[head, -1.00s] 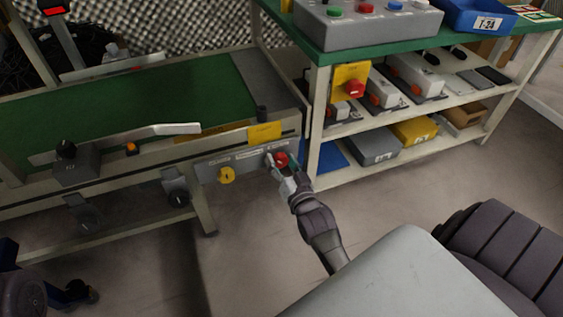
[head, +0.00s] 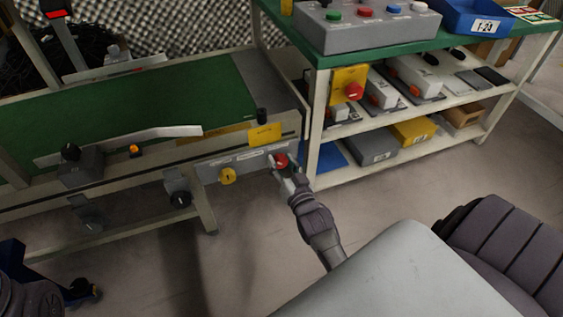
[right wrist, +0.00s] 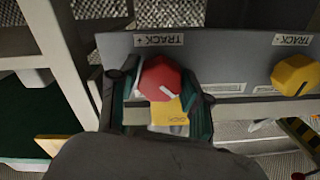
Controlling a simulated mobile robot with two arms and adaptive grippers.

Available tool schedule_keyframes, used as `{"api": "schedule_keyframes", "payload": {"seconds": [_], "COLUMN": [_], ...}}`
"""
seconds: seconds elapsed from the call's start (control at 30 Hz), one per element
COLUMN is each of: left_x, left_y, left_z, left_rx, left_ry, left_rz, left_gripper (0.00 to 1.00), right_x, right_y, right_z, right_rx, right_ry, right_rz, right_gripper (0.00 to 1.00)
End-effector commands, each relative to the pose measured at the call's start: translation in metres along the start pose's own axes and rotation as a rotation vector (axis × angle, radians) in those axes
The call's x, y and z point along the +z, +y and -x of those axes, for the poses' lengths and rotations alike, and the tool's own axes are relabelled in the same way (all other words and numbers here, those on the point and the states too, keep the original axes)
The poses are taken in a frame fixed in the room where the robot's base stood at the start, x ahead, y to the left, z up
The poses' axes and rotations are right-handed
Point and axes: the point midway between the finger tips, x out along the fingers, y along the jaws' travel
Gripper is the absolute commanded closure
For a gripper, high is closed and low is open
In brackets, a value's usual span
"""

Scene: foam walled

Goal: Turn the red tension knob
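The red tension knob (head: 281,160) sits at the right end of a grey panel (head: 243,163) on the conveyor's front side. It also shows in the right wrist view (right wrist: 162,77), with a pale pointer line on its face. My right gripper (head: 283,168) is at the knob, with one finger on each side. In the right wrist view the fingers (right wrist: 163,95) sit close against the knob's sides and appear shut on it. A yellow knob (head: 228,176) is left of it on the same panel, and right of it in the wrist view (right wrist: 295,75). My left gripper is not in view.
The green-belted conveyor (head: 130,100) fills the left. A shelf unit (head: 312,150) stands just right of the panel, with a red knob on a yellow plate (head: 350,84) and a button box (head: 365,30). Floor in front is open.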

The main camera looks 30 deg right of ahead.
Motion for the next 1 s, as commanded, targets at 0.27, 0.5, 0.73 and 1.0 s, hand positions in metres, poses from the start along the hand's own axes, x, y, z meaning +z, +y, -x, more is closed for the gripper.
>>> {"api": "schedule_keyframes", "payload": {"seconds": [0.27, 0.5, 0.73, 1.0], "left_x": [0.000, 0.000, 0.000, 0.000], "left_y": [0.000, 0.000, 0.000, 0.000], "left_z": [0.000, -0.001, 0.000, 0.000], "left_rx": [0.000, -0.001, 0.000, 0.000], "left_ry": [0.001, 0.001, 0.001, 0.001], "left_rz": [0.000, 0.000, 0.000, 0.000], "left_gripper": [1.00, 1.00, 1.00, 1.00], "right_x": [0.000, 0.001, 0.001, 0.001], "right_y": [0.000, 0.000, 0.000, 0.000], "right_z": [0.000, 0.010, 0.055, 0.105], "right_rx": [0.000, 0.000, 0.001, 0.001], "right_ry": [0.000, -0.002, -0.004, -0.002], "right_rz": [-0.001, -0.001, -0.001, -0.001], "right_gripper": [0.32, 0.32, 0.32, 0.32]}}
